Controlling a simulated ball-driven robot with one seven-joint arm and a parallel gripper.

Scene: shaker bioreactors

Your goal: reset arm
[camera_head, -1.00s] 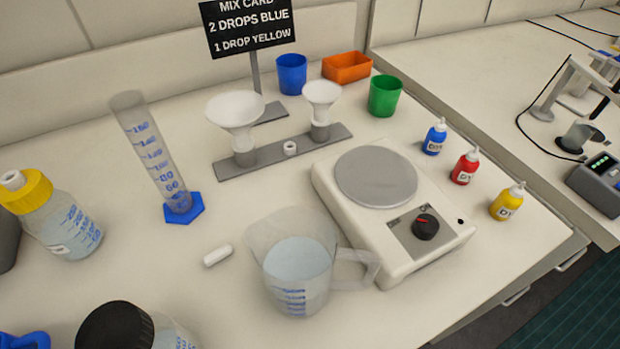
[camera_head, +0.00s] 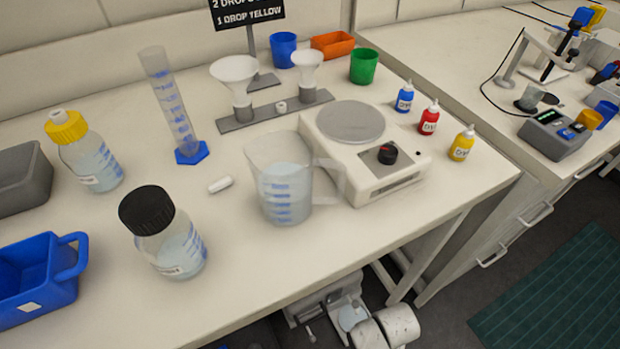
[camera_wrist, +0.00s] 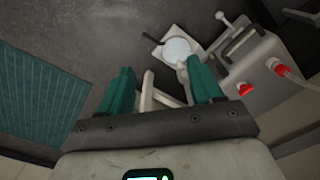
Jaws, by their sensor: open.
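My gripper (camera_wrist: 160,92) shows in the wrist view with its two teal fingers spread apart and nothing between them. It points toward the dark floor area and is away from the bench-top items. In the head view the bench (camera_head: 310,245) carries a clear beaker (camera_head: 283,190) of liquid beside a white stirrer hotplate (camera_head: 395,180). A small white stir bar (camera_head: 220,185) lies left of the beaker.
A measuring cylinder (camera_head: 170,105), a yellow-capped bottle (camera_head: 88,160), a black-capped bottle (camera_head: 165,235) and a blue bin (camera_head: 40,280) stand on the left. Dropper bottles (camera_head: 430,118) line the right edge.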

